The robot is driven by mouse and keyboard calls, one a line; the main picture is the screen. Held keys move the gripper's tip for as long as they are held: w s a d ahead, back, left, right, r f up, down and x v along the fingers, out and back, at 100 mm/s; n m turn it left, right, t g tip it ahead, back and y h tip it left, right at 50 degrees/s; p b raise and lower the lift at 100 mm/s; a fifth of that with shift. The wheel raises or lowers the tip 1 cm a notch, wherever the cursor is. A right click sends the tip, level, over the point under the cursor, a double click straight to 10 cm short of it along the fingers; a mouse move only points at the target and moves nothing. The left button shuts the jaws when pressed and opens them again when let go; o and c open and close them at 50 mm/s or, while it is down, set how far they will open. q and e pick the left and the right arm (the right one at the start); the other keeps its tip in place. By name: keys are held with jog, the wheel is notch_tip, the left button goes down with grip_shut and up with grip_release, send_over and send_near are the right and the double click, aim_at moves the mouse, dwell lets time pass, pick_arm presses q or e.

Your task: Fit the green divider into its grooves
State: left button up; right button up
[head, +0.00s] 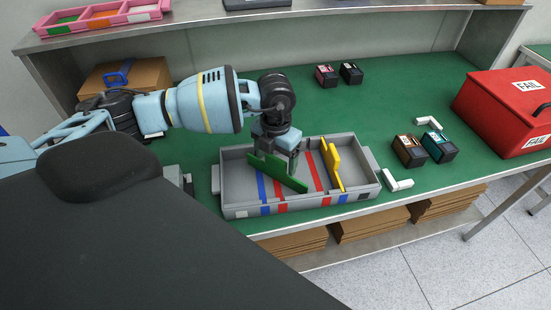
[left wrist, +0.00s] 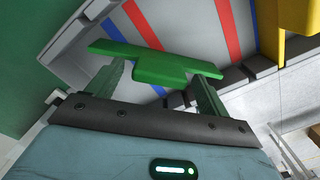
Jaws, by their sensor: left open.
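The green divider (head: 283,176) is in the left part of the grey tray (head: 300,203), near the blue stripes (head: 262,187). It lies skewed across them, not in line with them. My left gripper (head: 276,152) is right above the divider. In the left wrist view my left gripper (left wrist: 163,88) is open, with one finger on each side of the tab of the green divider (left wrist: 150,62). I cannot tell whether the fingers touch it. A yellow divider (head: 332,165) stands in the tray right of the red stripes (head: 313,172). My right gripper is not in view.
White corner brackets (head: 397,182) and dark boxes (head: 409,150) lie right of the tray on the green table (head: 290,100). A red FAIL case (head: 505,112) stands at the right. A cardboard box (head: 125,75) is at the back left.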

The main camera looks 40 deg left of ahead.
pick_arm(q)
notch_tip(320, 180, up, 12)
jog(key=shift+f, duration=0.25)
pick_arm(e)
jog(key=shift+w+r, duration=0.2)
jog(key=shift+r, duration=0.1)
